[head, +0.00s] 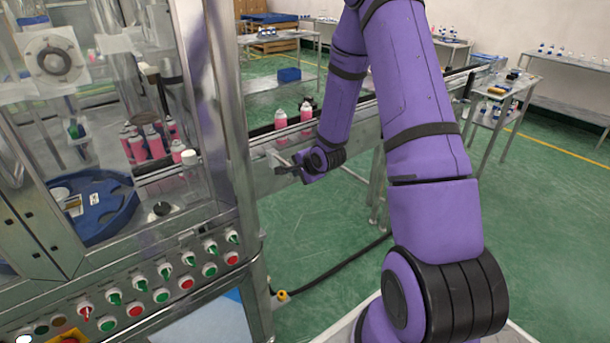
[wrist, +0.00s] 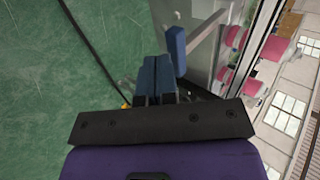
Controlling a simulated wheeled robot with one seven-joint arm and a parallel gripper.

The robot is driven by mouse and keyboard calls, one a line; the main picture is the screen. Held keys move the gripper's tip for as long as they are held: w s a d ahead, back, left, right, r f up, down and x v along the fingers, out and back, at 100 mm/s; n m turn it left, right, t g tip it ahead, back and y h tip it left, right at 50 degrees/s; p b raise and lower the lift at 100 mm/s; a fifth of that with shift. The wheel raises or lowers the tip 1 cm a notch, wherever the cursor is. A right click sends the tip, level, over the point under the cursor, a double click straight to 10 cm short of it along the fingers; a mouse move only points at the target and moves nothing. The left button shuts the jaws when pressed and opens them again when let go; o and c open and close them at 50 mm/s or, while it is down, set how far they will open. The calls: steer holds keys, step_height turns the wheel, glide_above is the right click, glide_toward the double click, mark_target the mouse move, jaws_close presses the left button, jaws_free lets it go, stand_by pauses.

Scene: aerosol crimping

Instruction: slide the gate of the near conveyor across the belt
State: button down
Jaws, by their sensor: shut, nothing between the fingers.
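My gripper (head: 283,169) is at the near side of the conveyor (head: 345,133), close to where it meets the machine. In the wrist view, its two dark blue fingers (wrist: 156,77) are together with nothing between them. Just beyond the fingertips, to the right, is a blue block (wrist: 177,48) on a flat grey bar (wrist: 207,26) that reaches toward the belt; this looks like the gate. I cannot tell if the fingers touch the block. In the head view, the gate is small and partly hidden by my gripper.
Pink bottles (head: 280,119) stand on the belt just beyond my gripper. The glass-walled machine (head: 223,110) with its metal post is on the left, with buttons (head: 187,283) below. A black cable (head: 335,262) lies on the green floor.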

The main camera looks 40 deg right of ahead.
mark_target(286, 162)
steer(key=shift+w, duration=0.25)
steer(key=w, duration=0.6)
steer(key=shift+w+a, duration=0.1)
steer(key=shift+w, duration=0.05)
steer(key=shift+w+r, duration=0.15)
steer(key=shift+w, duration=0.15)
